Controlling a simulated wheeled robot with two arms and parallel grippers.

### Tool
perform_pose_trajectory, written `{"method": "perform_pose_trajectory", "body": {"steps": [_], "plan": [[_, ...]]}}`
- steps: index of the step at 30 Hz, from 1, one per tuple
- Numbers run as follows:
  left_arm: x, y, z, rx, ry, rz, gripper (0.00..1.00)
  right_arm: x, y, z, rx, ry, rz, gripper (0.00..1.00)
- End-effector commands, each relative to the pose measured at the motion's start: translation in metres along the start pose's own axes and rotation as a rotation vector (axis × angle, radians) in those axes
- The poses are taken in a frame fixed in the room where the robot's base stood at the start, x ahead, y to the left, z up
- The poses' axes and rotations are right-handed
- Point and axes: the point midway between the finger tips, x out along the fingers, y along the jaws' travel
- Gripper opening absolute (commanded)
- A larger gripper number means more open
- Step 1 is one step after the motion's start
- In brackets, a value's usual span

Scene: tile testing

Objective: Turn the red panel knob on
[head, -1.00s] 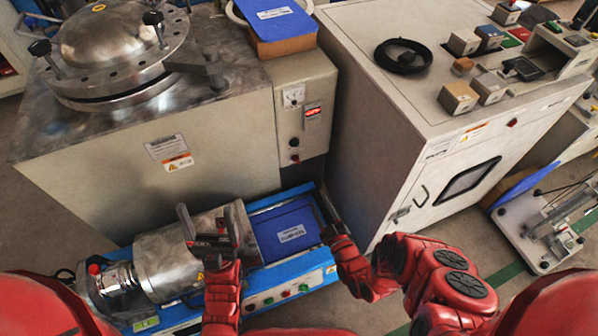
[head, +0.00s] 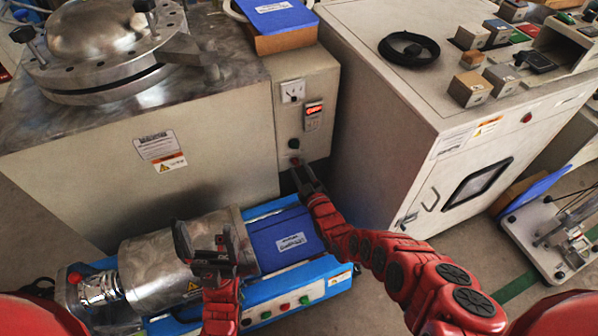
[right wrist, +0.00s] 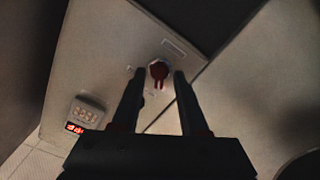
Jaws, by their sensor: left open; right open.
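The red knob (right wrist: 158,70) is on the light grey control panel (right wrist: 105,45) and appears between my right gripper's fingertips in the right wrist view. In the head view the knob's spot is small and close to the fingertips, so it is hard to make out. My right gripper (head: 305,178) is open, its fingers pointing at the lower part of the control panel (head: 318,82). I cannot tell whether the fingertips surround the knob or stop just short of it. My left gripper (head: 206,240) is open and empty above the steel cylinder machine, away from the panel.
A black knob (head: 294,143), a lit red display (head: 313,108) and a gauge (head: 293,91) sit higher on the panel. The large grey cabinet (head: 385,150) stands close on the right. Below is the blue-framed machine with a steel cylinder (head: 160,270) and blue cover (head: 280,238).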

Motion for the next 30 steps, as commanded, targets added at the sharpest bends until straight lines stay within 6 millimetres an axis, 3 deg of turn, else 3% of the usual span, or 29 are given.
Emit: {"method": "perform_pose_trajectory", "body": {"steps": [12, 20, 30], "plan": [[-0.0043, 0.0002, 0.0004, 0.001, 0.002, 0.002, 0.84, 0.0082, 0.0007, -0.001, 0.001, 0.001, 0.001, 0.44], [-0.0043, 0.0002, 0.0004, 0.001, 0.002, 0.002, 0.84, 0.008, 0.0006, -0.0009, 0.001, 0.001, 0.001, 0.0], [-0.0043, 0.0002, 0.0004, 0.001, 0.002, 0.002, 0.84, 0.008, 0.0008, -0.0009, 0.016, 0.001, 0.002, 0.0]]}}
